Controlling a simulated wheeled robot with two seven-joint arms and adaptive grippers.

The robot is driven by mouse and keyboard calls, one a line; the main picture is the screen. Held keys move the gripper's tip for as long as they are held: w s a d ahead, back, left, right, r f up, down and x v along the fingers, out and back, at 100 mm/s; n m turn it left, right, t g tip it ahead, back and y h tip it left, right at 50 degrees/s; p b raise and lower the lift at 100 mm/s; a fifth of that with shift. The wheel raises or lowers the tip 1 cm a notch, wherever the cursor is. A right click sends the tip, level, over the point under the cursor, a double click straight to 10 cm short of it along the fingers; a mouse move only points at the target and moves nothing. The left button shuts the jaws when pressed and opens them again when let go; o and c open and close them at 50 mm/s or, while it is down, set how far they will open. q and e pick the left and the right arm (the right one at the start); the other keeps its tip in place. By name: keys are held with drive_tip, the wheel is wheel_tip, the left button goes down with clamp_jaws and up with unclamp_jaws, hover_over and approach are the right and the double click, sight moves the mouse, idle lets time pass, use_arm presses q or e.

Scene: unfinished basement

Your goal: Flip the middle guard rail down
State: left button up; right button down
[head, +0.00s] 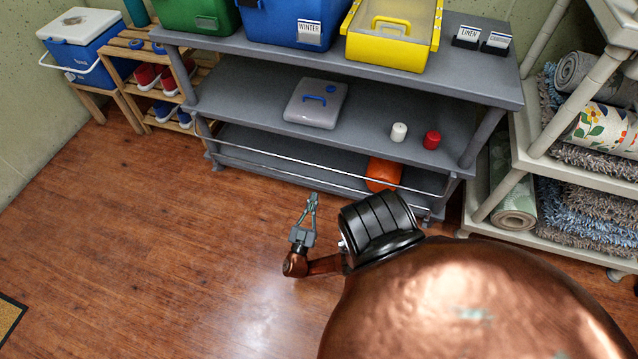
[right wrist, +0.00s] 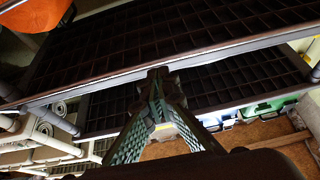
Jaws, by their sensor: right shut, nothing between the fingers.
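The grey shelf unit has a middle shelf (head: 365,117) with a thin metal guard rail (head: 300,160) across the front, just below that shelf's front edge. A second thin bar (head: 290,176) runs lower, along the bottom shelf. The rail seems to hang down from the middle shelf, but its hinges are too small to make out. My right gripper (head: 313,198) is shut and empty, low in front of the unit. In the right wrist view its fingertips (right wrist: 160,76) meet, close in view to a pale long edge (right wrist: 100,84); contact cannot be told. My left gripper is not in view.
On the middle shelf are a lidded grey box (head: 315,103), a white can (head: 398,132) and a red can (head: 431,139). An orange object (head: 382,173) lies behind the rail. A rug rack (head: 545,165) stands at right.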

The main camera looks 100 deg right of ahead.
drive_tip(key=shift+v, duration=1.4)
